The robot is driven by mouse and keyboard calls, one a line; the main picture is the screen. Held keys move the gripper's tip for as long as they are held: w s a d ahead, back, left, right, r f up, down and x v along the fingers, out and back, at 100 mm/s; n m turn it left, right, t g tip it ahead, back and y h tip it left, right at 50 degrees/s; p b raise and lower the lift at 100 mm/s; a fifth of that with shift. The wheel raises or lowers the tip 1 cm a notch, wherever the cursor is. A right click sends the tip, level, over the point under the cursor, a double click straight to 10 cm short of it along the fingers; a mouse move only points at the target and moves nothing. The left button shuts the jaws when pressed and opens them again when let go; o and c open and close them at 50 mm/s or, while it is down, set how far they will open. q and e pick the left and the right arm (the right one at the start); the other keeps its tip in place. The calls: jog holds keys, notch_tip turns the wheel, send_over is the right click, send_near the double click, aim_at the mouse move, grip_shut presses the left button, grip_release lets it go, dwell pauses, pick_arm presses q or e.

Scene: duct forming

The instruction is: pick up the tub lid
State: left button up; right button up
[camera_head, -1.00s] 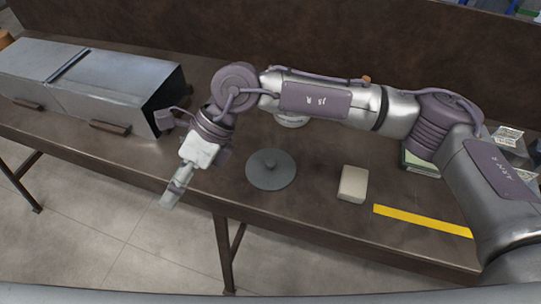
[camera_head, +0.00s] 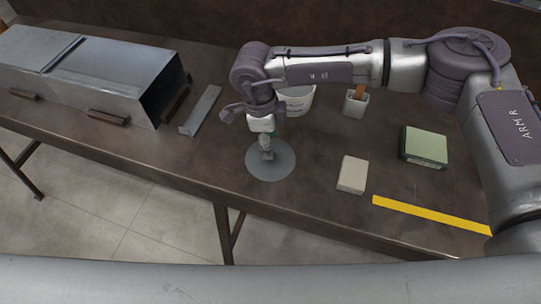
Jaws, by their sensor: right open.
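The tub lid (camera_head: 284,168) is a flat grey disc with a small knob at its middle, lying on the brown bench near its front edge. My right gripper (camera_head: 267,156) is open and points down over the middle of the lid, where it hides the knob. I cannot tell whether the fingers touch the lid. A white tub (camera_head: 299,100) stands behind the gripper, partly hidden by my right arm. My left gripper is not in view.
Metal duct sections (camera_head: 95,80) lie at the left, with a loose metal strip (camera_head: 204,108) beside the open end. A beige block (camera_head: 352,175), a green box (camera_head: 424,146), a small holder (camera_head: 355,103) and yellow tape (camera_head: 430,215) are at the right.

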jog(key=shift+f, duration=0.45)
notch_tip(320, 180, down, 4)
jog(key=shift+d+f+p, duration=0.1)
jog(key=shift+f+p, duration=0.05)
jog(key=shift+p, duration=0.6)
jog(key=shift+c, duration=0.3)
grip_shut()
